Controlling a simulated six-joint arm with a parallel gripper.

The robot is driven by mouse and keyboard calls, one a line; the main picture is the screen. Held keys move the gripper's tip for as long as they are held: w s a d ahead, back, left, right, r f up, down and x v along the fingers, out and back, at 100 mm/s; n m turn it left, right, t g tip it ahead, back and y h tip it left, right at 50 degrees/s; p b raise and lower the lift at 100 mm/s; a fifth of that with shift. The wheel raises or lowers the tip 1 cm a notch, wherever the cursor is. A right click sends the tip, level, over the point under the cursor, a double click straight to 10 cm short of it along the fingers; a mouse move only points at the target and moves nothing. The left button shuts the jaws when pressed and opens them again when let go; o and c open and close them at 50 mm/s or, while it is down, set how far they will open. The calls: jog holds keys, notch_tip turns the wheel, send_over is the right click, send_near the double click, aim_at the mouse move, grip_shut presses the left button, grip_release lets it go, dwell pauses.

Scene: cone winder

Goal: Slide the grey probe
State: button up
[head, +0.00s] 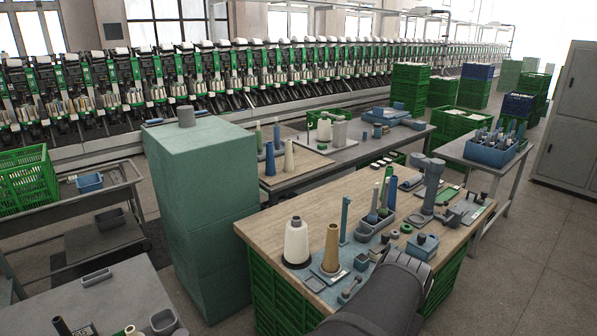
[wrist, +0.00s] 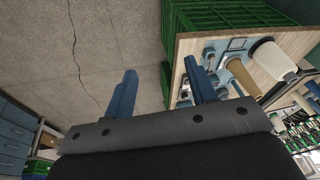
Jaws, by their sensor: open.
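My gripper (wrist: 160,90) shows in the wrist view as two blue fingers set wide apart, open with nothing between them. It is in front of the bench's edge, with floor behind the left finger and bench behind the right one. In the head view a dark part of my arm (head: 385,295) crosses the bottom, and I cannot make out the fingers. A small grey tool with a knob (head: 350,289) lies at the bench's front edge and may be the grey probe; I cannot tell for sure. It stands apart from my gripper.
On the wooden bench (head: 270,228) stand a white yarn cone (head: 296,243), a tan cone (head: 331,250), a blue post (head: 345,220) and a blue-grey box with a knob (head: 422,246). Green crates (head: 275,290) fill the space below. The concrete floor (wrist: 110,40) is clear.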

jog(key=w+a+n+g+y, duration=0.1)
jog(key=w+a+n, duration=0.15)
jog(key=a, duration=0.85)
jog(key=w+a+n+g, duration=0.15)
jog(key=a+n, duration=0.25)
jog(key=a, duration=0.8)
jog(key=s+a+n, duration=0.3)
jog(key=s+a, duration=0.4)
jog(key=a, duration=0.3)
jog(key=s+a+n, duration=0.3)
jog(key=s+a, duration=0.4)
jog(key=a, duration=0.3)
jog(key=shift+g+h, duration=0.35)
jog(key=shift+h, duration=0.05)
jog(key=f, duration=1.7)
jog(key=shift+w+f, duration=0.1)
jog(key=shift+w, duration=0.15)
jog(key=shift+d, duration=0.1)
grip_shut()
